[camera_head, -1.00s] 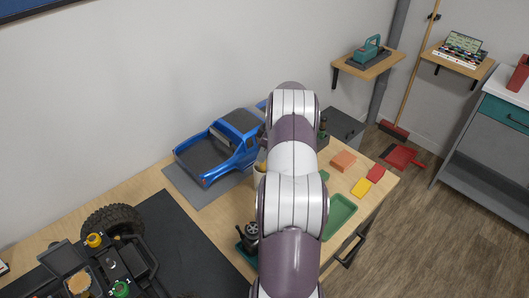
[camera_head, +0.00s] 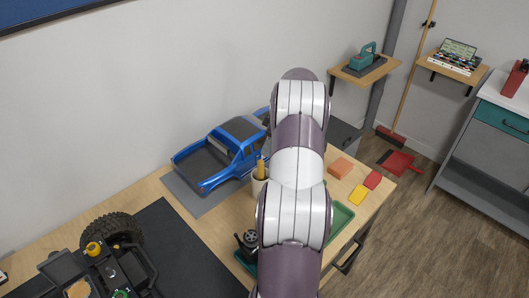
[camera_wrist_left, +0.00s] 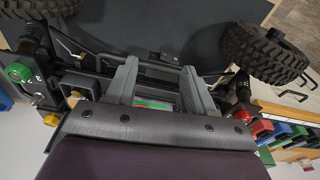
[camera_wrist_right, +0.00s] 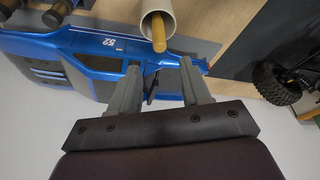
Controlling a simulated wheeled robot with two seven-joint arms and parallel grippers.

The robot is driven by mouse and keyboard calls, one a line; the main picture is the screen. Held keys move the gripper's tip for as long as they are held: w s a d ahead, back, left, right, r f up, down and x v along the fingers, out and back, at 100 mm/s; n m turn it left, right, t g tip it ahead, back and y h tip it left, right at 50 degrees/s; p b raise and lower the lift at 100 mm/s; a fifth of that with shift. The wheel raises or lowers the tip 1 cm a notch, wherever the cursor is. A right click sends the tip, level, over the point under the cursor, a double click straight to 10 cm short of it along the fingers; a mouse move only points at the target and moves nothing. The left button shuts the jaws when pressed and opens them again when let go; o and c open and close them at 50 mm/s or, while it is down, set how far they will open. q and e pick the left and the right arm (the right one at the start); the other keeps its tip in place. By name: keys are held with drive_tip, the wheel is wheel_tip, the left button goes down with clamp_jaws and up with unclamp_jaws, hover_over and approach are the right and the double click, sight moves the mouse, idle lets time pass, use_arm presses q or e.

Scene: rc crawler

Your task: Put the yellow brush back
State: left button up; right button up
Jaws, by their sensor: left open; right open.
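A yellow-orange handle, which looks like the yellow brush (camera_head: 260,168), stands in a pale cup (camera_head: 258,187) beside the blue truck body. In the right wrist view the handle (camera_wrist_right: 158,34) sticks out of the cup's mouth (camera_wrist_right: 150,8); I cannot see any bristles. My right gripper (camera_wrist_right: 160,66) is open and empty, with its fingertips apart from the handle and the blue body beyond them. In the head view my right arm hides that gripper. My left gripper (camera_wrist_left: 159,66) is open above the black crawler chassis (camera_wrist_left: 75,78).
The blue truck body (camera_head: 225,153) rests on a grey mat. A green tray (camera_head: 341,217), an orange block (camera_head: 341,167), and yellow (camera_head: 357,195) and red (camera_head: 373,180) pieces lie right of my arm. A black wheel (camera_head: 112,229) stands at the chassis on a dark mat (camera_head: 190,250).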

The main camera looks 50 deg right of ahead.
drive_tip(key=w+a+r+m+g+p, duration=0.1)
drive_tip(key=a+r, duration=0.1)
drive_tip(key=a, duration=0.8)
drive_tip(key=w+a+r+g, duration=0.1)
drive_tip(key=w+a+r, duration=0.1)
drive_tip(key=a, duration=0.7)
use_arm(q)
wheel_tip(320, 180, up, 3)
drive_tip(key=shift+f, duration=0.15)
use_arm(e)
drive_tip(key=s+a+m, duration=0.1)
drive_tip(key=s+a, duration=0.5)
drive_tip(key=a, duration=0.4)
drive_tip(key=s+a+m+h, duration=0.1)
drive_tip(key=s+a, duration=0.6)
drive_tip(key=a, duration=0.3)
drive_tip(key=shift+s+f+m, duration=0.3)
